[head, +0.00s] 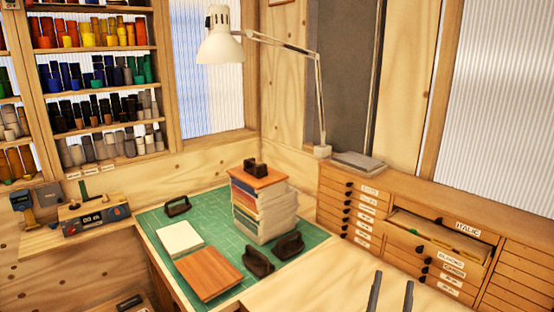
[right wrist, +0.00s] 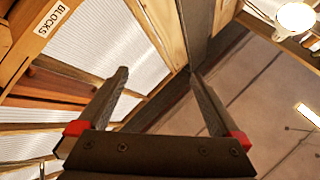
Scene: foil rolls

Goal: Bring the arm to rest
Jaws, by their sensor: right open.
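My right gripper (head: 391,293) shows at the bottom edge of the head view, right of centre. Its two dark fingers point up and stand apart, with nothing between them. In the right wrist view the gripper (right wrist: 160,82) is also open and empty, with the wall, window panels and ceiling beyond it. The fingers touch nothing that I can see. My left gripper is in neither view.
A green mat (head: 205,222) holds a book stack (head: 265,208), a brown board (head: 208,273), a white block (head: 180,238) and dark-handled tools. A white lamp (head: 220,45) hangs above. A drawer (head: 440,235) stands open at the right. Bare wooden surface (head: 330,285) lies in front.

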